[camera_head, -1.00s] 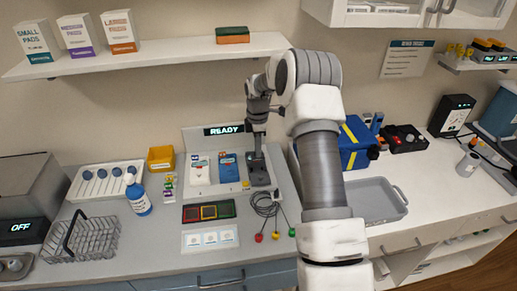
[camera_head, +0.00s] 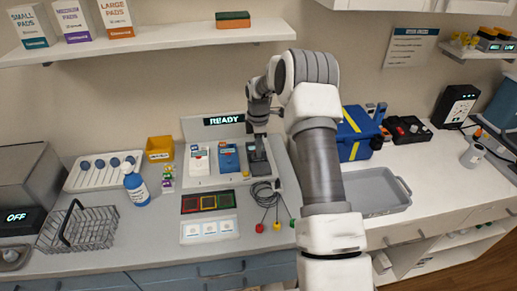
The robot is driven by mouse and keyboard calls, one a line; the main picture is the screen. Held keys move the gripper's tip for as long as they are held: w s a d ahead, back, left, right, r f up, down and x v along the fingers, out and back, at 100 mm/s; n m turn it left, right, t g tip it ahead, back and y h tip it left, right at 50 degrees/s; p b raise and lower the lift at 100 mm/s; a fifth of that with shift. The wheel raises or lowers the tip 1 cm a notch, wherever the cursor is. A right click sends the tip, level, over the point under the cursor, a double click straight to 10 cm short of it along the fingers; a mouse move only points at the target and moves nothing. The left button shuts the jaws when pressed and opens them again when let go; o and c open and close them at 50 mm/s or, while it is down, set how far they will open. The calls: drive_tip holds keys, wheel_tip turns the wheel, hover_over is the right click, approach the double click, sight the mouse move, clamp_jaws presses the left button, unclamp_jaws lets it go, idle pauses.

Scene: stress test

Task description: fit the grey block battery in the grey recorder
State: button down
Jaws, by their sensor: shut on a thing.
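The grey recorder (camera_head: 258,168) stands at the right end of a white dock (camera_head: 214,181) under a READY sign. A white recorder (camera_head: 200,161) and a blue recorder (camera_head: 229,159) stand to its left. My gripper (camera_head: 259,152) points down at the grey recorder's upper part and covers some of it. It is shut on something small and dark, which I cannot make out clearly. The grey block battery cannot be told apart from the fingers and recorder here. Whether it sits in the recorder or above it cannot be seen.
A cable coil with coloured ends (camera_head: 265,195) lies just right of the dock's front. A yellow bin (camera_head: 160,149) and blue bottle (camera_head: 136,187) stand left. A grey tray (camera_head: 375,192) and blue bag (camera_head: 356,135) are right of my arm. A shelf (camera_head: 150,46) runs above.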

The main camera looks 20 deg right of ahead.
drive_tip(key=shift+f+b, duration=0.9)
drive_tip(key=shift+f, duration=0.4)
idle(1.9)
drive_tip(key=c, duration=1.2)
unclamp_jaws()
drive_tip(key=shift+r, duration=0.15)
drive_tip(key=shift+r+p, duration=1.15)
drive_tip(key=shift+r, duration=0.75)
drive_tip(key=o, duration=0.5)
